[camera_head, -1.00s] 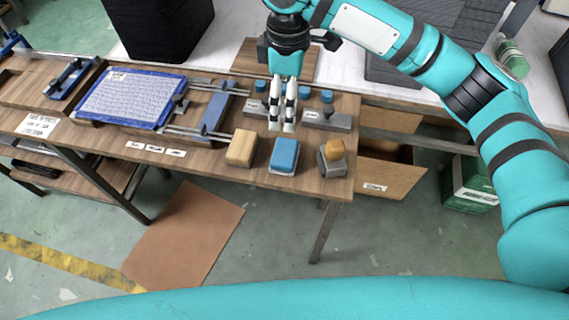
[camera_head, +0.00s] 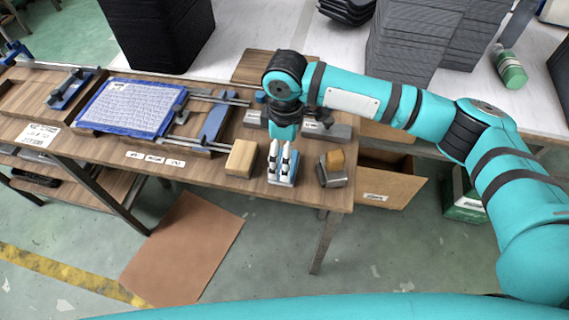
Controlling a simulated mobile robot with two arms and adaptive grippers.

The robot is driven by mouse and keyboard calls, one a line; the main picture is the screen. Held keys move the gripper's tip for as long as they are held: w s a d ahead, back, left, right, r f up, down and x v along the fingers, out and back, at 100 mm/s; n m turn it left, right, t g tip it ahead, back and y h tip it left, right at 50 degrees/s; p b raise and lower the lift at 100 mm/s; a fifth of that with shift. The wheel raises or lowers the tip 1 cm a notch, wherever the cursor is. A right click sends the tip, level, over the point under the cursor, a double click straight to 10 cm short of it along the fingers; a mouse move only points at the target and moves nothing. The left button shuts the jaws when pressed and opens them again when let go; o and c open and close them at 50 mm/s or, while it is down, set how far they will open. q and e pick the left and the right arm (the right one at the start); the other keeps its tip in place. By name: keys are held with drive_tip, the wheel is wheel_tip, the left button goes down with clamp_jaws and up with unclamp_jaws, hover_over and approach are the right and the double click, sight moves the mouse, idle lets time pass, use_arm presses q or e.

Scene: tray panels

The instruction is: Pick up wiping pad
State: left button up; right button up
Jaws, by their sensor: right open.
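The blue pad with a pale underside (camera_head: 294,171), which looks like the wiping pad, lies near the front right edge of the wooden bench. My right gripper (camera_head: 279,177) is open above it, fingers pointing down. The two white and black fingers cover much of the pad. I cannot tell whether they touch it. My left gripper is not in view.
A tan wooden block (camera_head: 241,158) sits close on the pad's left. A grey block with an orange-brown top (camera_head: 332,169) stands close on its right. A blue-framed panel (camera_head: 130,107) lies further left. Dark stacks stand behind.

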drive_tip(key=shift+s+f, duration=0.1)
drive_tip(key=shift+f, duration=1.9)
drive_tip(key=c, duration=1.1)
drive_tip(key=shift+r, duration=0.15)
drive_tip(key=shift+r, duration=0.6)
wheel_tip(320, 180, up, 2)
drive_tip(key=shift+r, duration=0.15)
drive_tip(key=s+a+r, duration=0.1)
drive_tip(key=s, duration=1.5)
drive_tip(key=shift+r+b, duration=0.15)
drive_tip(key=shift+b, duration=0.15)
drive_tip(key=shift+a, duration=0.1)
